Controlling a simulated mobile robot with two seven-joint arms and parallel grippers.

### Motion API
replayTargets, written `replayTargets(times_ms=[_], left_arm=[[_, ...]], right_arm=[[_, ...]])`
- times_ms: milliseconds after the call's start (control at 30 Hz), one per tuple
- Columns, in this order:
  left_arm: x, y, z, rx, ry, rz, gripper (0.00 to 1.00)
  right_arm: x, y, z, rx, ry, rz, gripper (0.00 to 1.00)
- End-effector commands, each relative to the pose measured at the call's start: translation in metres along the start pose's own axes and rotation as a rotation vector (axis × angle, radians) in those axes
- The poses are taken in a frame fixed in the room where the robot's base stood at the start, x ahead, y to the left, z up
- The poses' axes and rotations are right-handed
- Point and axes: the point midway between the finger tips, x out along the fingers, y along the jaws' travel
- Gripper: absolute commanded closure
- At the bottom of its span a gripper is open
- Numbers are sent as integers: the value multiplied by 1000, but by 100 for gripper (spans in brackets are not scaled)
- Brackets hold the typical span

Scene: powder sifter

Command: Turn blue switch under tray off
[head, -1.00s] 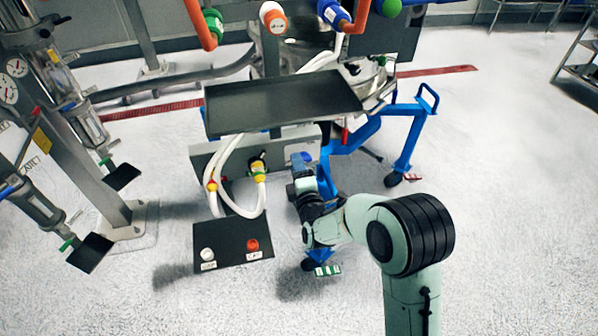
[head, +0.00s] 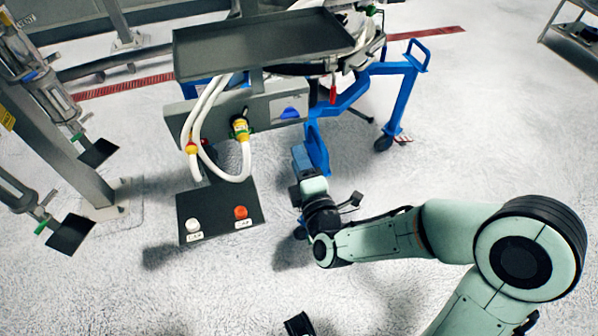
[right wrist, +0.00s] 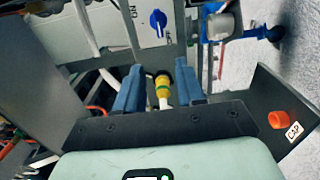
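The blue switch (head: 290,113) sits on the front of a grey box (head: 262,108) under the dark tray (head: 262,44). In the right wrist view the blue switch (right wrist: 158,22) shows as a knob on a pale panel, with ON lettering at its left and another label at its lower right. Its exact setting is hard to read. My right gripper (head: 300,158) is below the switch in the head view, apart from it. In the right wrist view my right gripper (right wrist: 159,78) has its two blue fingers spread with nothing held between them.
White hoses (head: 247,160) hang left of my right gripper, with a yellow fitting (head: 240,128). A blue wheeled frame (head: 400,100) stands right.

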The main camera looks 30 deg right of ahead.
Motion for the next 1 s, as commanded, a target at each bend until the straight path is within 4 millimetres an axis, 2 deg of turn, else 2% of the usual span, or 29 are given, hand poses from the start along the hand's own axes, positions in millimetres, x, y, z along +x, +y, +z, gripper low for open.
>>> replayTargets(times_ms=[33, 200, 800, 900, 967, 1000], left_arm=[[8, -2, -6, -1, 15, 0, 57], [15, -4, -15, -2, 42, 0, 57], [15, -4, -16, -2, 47, 0, 57], [15, -4, -16, -2, 46, 0, 57], [15, -4, -16, -2, 46, 0, 57], [15, -4, -16, -2, 46, 0, 57]], right_arm=[[-2, -4, 0, 3, 2, 2, 62], [-5, -3, 0, 3, 7, -1, 62], [-6, -3, 0, 4, 9, -4, 62], [-3, -16, -5, 34, 21, -38, 62], [0, -35, -11, 82, 36, -88, 62], [2, -53, -16, 130, 48, -136, 62]])
